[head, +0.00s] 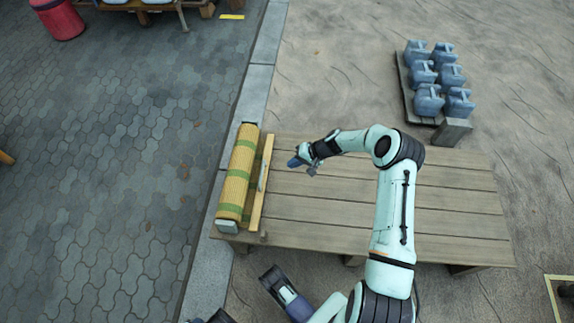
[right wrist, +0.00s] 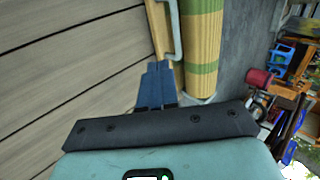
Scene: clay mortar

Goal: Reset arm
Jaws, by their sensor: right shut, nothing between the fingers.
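My right gripper (head: 297,160) is over the left part of the wooden platform (head: 400,218), its blue fingertips pointing left toward the yellow roll. In the right wrist view its two blue fingers (right wrist: 157,84) lie side by side, shut with nothing between them. The yellow roll with green bands (head: 236,175) lies along the platform's left end, just beyond the fingertips; it also shows in the right wrist view (right wrist: 203,50). A narrow wooden board (head: 263,183) with a pale metal handle (right wrist: 174,30) lies beside the roll.
Several blue-grey weights (head: 428,101) stand on a pallet (head: 403,82) at the upper right. A kerb (head: 258,82) parts the grey paving from the sandy ground. A red bin (head: 58,18) is at the upper left. The platform's right part is bare, with my right arm above it.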

